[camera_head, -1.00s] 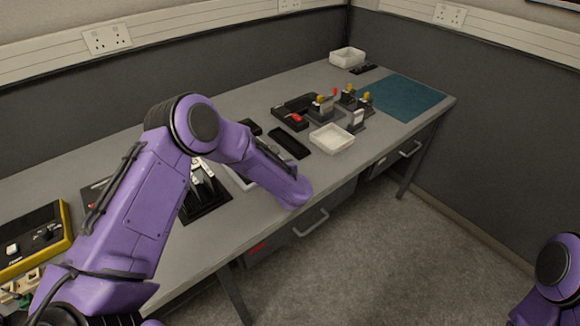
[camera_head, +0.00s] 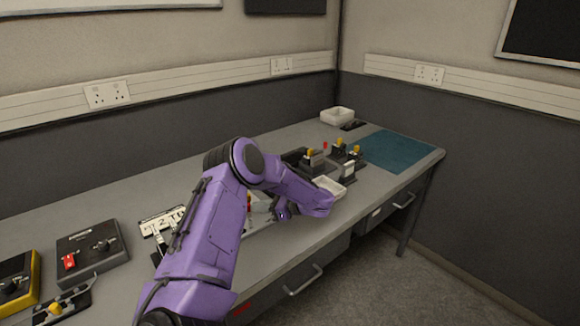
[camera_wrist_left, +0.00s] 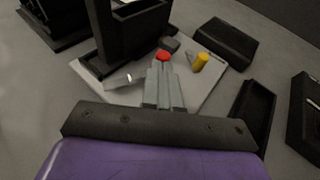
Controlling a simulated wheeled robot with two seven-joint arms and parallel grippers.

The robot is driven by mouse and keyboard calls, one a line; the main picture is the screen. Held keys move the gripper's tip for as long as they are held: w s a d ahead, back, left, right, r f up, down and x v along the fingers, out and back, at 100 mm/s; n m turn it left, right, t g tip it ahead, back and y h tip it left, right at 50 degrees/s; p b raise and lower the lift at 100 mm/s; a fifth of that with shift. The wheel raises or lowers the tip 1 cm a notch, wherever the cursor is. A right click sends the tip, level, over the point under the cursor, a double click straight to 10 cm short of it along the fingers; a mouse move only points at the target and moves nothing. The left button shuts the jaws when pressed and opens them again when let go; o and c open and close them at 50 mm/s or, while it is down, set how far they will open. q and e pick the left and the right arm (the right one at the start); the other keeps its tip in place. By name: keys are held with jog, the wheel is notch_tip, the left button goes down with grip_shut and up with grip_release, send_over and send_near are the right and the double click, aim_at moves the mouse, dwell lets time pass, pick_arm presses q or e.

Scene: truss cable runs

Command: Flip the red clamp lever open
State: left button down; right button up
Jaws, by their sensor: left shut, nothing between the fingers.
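My left gripper shows in the left wrist view (camera_wrist_left: 162,74) with its grey fingers together and nothing between them. A red tip (camera_wrist_left: 163,56), which looks like the clamp lever's end, shows just beyond the fingertips; I cannot tell whether they touch. The lever's lower part is hidden behind the fingers. In the head view my left forearm and wrist reach over the bench and cover most of this spot. My right gripper is out of view.
A black block (camera_wrist_left: 227,42) and a black tray (camera_wrist_left: 252,108) lie right of the plate in the wrist view.

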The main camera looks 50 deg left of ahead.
pick_arm(q)
jog(key=shift+w, duration=0.1)
jog(key=shift+s+a, duration=0.15)
jog(key=shift+s, duration=0.1)
jog(key=shift+s+d+p, duration=0.2)
jog(key=shift+s+p, duration=0.1)
jog(key=shift+p, duration=0.15)
jog(key=shift+s+d, duration=0.15)
jog(key=shift+s, duration=0.2)
jog(key=w+d+b, duration=0.1)
jog(key=w+d, duration=0.1)
jog(key=w+d+b, duration=0.1)
jog(key=w+d, duration=0.1)
jog(key=w, duration=0.1)
jog(key=shift+d+r+b, duration=0.2)
jog(key=shift+d+b, duration=0.05)
jog(key=shift+b, duration=0.1)
jog(key=v, duration=0.2)
jog(key=b+v, duration=0.1)
jog(key=v, duration=0.4)
jog(key=shift+w+a+r, duration=0.15)
jog(key=shift+w+r, duration=0.05)
jog(key=shift+w, duration=0.3)
